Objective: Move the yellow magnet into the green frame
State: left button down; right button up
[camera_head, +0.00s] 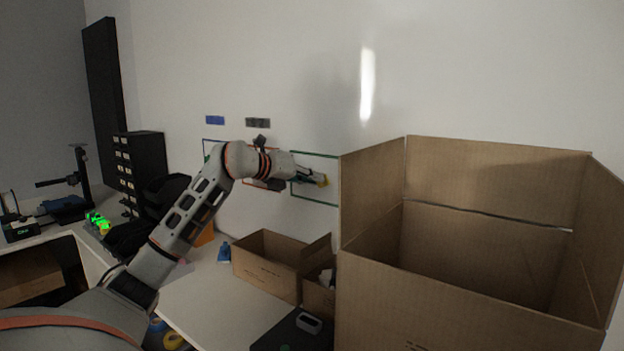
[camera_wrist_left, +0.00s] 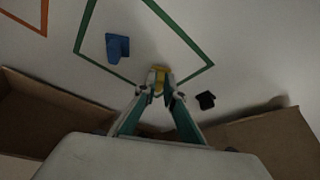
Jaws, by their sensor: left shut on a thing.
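The yellow magnet (camera_wrist_left: 158,76) is pinched between the fingertips of my left gripper (camera_wrist_left: 160,88); it also shows as a small yellow spot at the gripper tip in the head view (camera_head: 324,181). The green frame (camera_head: 315,154) is a thin green outline on the white wall. In the wrist view, the green frame (camera_wrist_left: 181,33) surrounds a blue piece (camera_wrist_left: 117,47), and the yellow magnet appears within the outline close to its near corner, which the fingers hide. I cannot tell whether the magnet touches the wall. My right gripper is not in view.
A large open carton (camera_head: 450,285) stands at the right, partly in front of the frame's right side. A smaller carton (camera_head: 265,268) sits on the white table (camera_head: 215,300) below. A dark piece (camera_wrist_left: 206,99) lies outside the frame. An orange outline (camera_wrist_left: 43,18) is nearby.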

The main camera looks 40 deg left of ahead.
pick_arm(q)
jog(key=shift+w, duration=0.25)
jog(key=c, duration=1.5)
grip_release()
jog(key=s+b, duration=0.7)
jog(key=s, duration=0.1)
jog(key=shift+d, duration=0.45)
